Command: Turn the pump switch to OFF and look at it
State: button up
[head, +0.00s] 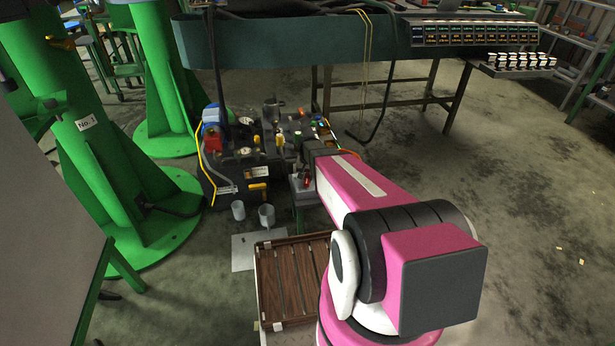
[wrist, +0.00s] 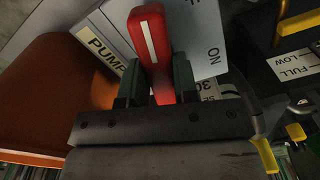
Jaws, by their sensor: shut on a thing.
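The red pump switch handle (wrist: 148,35) with a white stripe stands between the two fingers of my gripper (wrist: 158,78) in the wrist view. The fingers are shut on its sides. It is on a grey box (wrist: 197,18) marked PUMP at left and ON at right. The handle points up the picture, tilted slightly left, between these two markings. I see no OFF marking; part of the box face is hidden by the handle and fingers. In the head view the red switch (head: 307,181) shows small on its grey box, beside the end of my pink arm.
A dark machine (head: 245,160) with hoses, gauges and yellow parts stands left of the switch box. A FULL/LOW label (wrist: 294,64) is at right in the wrist view, an orange surface (wrist: 45,90) at left. Wooden slats (head: 290,280) and grey cups (head: 266,216) are nearer.

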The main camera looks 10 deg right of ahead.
aim_at(307, 176)
jog(key=shift+n, duration=1.6)
jog(key=o, duration=0.9)
jog(key=shift+r, duration=0.15)
notch_tip(307, 176, up, 11)
jog(key=shift+f, duration=0.2)
jog(key=s+r, duration=0.2)
jog(key=s, duration=0.5)
jog(key=s+a+r, duration=0.1)
jog(key=s+r, duration=0.2)
jog(key=s, duration=0.4)
jog(key=s+r, duration=0.2)
jog(key=s, duration=0.5)
jog(key=shift+s+a+r, duration=0.15)
jog(key=shift+r, duration=0.15)
